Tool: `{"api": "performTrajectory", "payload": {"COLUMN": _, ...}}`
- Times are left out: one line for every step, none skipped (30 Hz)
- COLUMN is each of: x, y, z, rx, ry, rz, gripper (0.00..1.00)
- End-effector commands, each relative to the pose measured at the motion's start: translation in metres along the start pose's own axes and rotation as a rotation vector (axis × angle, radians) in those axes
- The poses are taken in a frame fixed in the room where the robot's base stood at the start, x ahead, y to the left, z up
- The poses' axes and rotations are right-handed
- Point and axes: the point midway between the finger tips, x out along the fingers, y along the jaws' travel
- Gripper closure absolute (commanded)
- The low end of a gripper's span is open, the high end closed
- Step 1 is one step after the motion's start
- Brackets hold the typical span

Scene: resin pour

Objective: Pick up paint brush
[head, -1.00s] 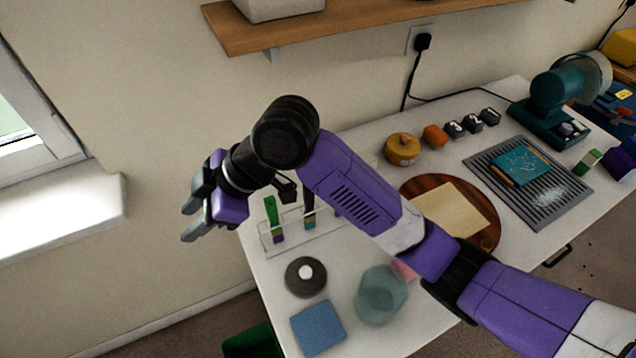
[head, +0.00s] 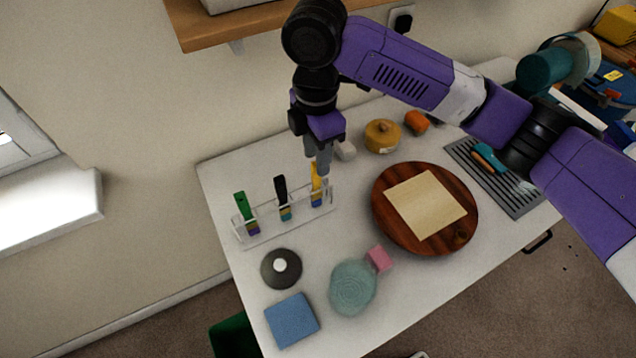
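A clear rack (head: 290,230) on the left of the white table holds three upright brush-like tools. One is green (head: 241,204), one black (head: 281,189) and one yellow (head: 316,183). I cannot tell for sure which is the paint brush. My gripper (head: 319,163) points down at the rack's right end, its fingertips at the top of the yellow tool in the picture. The fingers overlap in this view, so their gap and any contact with the yellow tool cannot be made out.
A round wooden board (head: 455,235) with a cream sheet (head: 425,204) lies right of the rack. A dark disc (head: 281,268), blue pad (head: 292,320), teal round object (head: 353,287) and pink block (head: 379,258) lie in front. A wooden shelf (head: 220,28) hangs above.

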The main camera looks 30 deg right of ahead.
Motion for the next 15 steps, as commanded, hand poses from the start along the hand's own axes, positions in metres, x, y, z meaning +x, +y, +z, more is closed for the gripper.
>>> {"api": "performTrajectory", "payload": {"x": 0.004, "y": 0.000, "z": 0.001, "rx": 0.002, "ry": -0.001, "rz": -0.003, "gripper": 0.64}}
{"api": "performTrajectory", "payload": {"x": 0.008, "y": 0.000, "z": 0.002, "rx": 0.003, "ry": 0.000, "rz": -0.003, "gripper": 0.64}}
{"api": "performTrajectory", "payload": {"x": 0.014, "y": 0.001, "z": 0.002, "rx": 0.004, "ry": -0.001, "rz": -0.003, "gripper": 0.64}}
{"api": "performTrajectory", "payload": {"x": 0.018, "y": 0.002, "z": 0.002, "rx": 0.004, "ry": -0.001, "rz": -0.002, "gripper": 0.64}}
{"api": "performTrajectory", "payload": {"x": 0.023, "y": 0.002, "z": 0.002, "rx": 0.003, "ry": -0.001, "rz": -0.002, "gripper": 0.64}}
{"api": "performTrajectory", "payload": {"x": 0.030, "y": 0.002, "z": 0.002, "rx": 0.002, "ry": 0.001, "rz": -0.003, "gripper": 0.64}}
{"api": "performTrajectory", "payload": {"x": 0.033, "y": 0.002, "z": 0.002, "rx": 0.002, "ry": 0.001, "rz": -0.003, "gripper": 0.64}}
{"api": "performTrajectory", "payload": {"x": 0.037, "y": 0.002, "z": 0.001, "rx": 0.002, "ry": 0.000, "rz": -0.003, "gripper": 0.64}}
{"api": "performTrajectory", "payload": {"x": 0.040, "y": 0.002, "z": 0.001, "rx": 0.002, "ry": 0.000, "rz": -0.002, "gripper": 0.64}}
{"api": "performTrajectory", "payload": {"x": 0.042, "y": 0.002, "z": 0.001, "rx": 0.002, "ry": 0.000, "rz": -0.001, "gripper": 0.64}}
{"api": "performTrajectory", "payload": {"x": 0.044, "y": 0.002, "z": 0.001, "rx": 0.002, "ry": 0.000, "rz": -0.001, "gripper": 0.64}}
{"api": "performTrajectory", "payload": {"x": 0.045, "y": 0.002, "z": 0.001, "rx": 0.001, "ry": 0.000, "rz": 0.000, "gripper": 0.64}}
{"api": "performTrajectory", "payload": {"x": 0.045, "y": 0.002, "z": 0.001, "rx": 0.001, "ry": 0.000, "rz": 0.000, "gripper": 0.64}}
{"api": "performTrajectory", "payload": {"x": 0.046, "y": 0.002, "z": 0.001, "rx": 0.001, "ry": 0.000, "rz": 0.000, "gripper": 0.64}}
{"api": "performTrajectory", "payload": {"x": 0.046, "y": 0.002, "z": 0.001, "rx": 0.001, "ry": 0.000, "rz": 0.000, "gripper": 0.64}}
